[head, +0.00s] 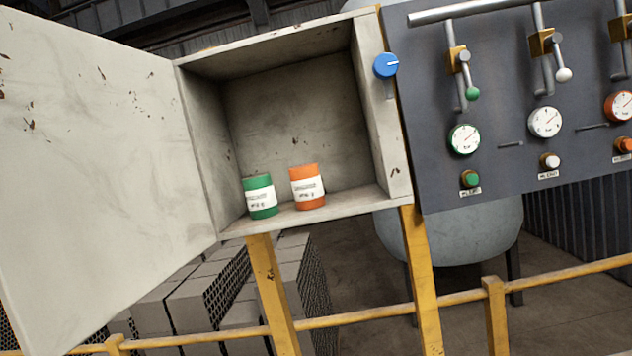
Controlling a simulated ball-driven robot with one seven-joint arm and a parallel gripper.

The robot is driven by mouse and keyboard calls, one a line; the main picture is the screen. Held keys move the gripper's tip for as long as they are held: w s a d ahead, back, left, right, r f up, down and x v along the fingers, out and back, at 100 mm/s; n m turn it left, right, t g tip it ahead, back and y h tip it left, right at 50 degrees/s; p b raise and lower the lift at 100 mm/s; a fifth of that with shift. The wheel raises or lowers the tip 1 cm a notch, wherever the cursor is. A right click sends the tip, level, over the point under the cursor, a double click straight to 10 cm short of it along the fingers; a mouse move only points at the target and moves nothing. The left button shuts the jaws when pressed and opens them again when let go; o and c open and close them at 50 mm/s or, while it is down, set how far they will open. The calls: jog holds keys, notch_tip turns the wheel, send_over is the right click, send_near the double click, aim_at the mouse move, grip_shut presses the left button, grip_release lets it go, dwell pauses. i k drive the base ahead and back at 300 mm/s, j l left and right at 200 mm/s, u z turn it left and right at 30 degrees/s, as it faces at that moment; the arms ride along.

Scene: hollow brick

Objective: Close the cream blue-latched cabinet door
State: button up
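The cream cabinet (215,135) stands open in the middle left of the head view, mounted on yellow posts. Its door (90,180) is swung wide out to the left, hinged on the cabinet's left edge. The door's near and left parts run out of the picture. A blue round latch knob (386,66) sits on the cabinet's right front edge. A green can (260,196) and an orange can (307,186) stand upright on the cabinet floor, inside the opening. My gripper is not in view.
A dark grey panel (495,195) with levers, gauges and buttons stands close on the right. A yellow rail (360,317) runs across below the cabinet. Grey hollow bricks (195,300) are stacked behind it, and a grey tank (465,235) stands behind the panel.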

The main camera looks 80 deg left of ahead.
aim_at(103, 200)
jog(key=k+j+u, duration=0.1)
jog(key=k+u, duration=0.2)
jog(key=u, duration=0.15)
jog(key=k+j+u, duration=0.2)
jog(key=u, duration=0.2)
jog(key=k+j+u, duration=0.3)
jog(key=u, duration=0.15)
jog(key=j+u, duration=0.2)
jog(key=k+j+z, duration=0.2)
jog(key=i+l, duration=0.05)
jog(key=l, duration=0.05)
